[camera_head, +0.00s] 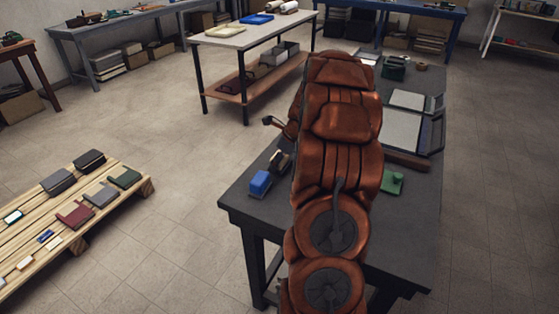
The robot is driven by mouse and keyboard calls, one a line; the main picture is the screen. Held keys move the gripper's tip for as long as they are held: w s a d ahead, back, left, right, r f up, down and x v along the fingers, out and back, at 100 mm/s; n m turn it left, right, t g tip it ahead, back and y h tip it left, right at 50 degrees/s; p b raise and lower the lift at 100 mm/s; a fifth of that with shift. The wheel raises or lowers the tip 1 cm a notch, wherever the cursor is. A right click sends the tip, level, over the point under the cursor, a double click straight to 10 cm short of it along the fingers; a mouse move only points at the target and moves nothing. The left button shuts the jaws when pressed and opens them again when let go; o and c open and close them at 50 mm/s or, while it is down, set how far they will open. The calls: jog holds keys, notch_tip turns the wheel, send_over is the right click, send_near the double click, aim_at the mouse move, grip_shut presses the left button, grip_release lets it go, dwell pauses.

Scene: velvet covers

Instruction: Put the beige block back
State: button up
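My arm (340,130) rises through the middle of the picture and covers much of the dark table (240,207). A small dark part (270,122) sticks out on the arm's left side; it may belong to my gripper, but its fingers are not clear. A small brown and beige piece (278,161) shows beside the arm, right behind a blue block (261,184) on the table's left edge; I cannot tell whether it is a block or touches my gripper. Small beige pieces (25,263) and (53,243) lie on the wooden pallet (145,187) at the left.
The table also bears a green block (392,182), grey panels (405,132) and a dark green item (394,68). The pallet holds several books or covers. A pale-topped table (240,38) stands behind. The floor between pallet and table is clear.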

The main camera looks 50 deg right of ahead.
jog(key=shift+f, duration=0.15)
jog(key=o, duration=1.2)
jog(key=shift+f, duration=0.1)
jog(key=shift+c, duration=0.2)
jog(key=b+v, duration=0.1)
jog(key=v, duration=1.1)
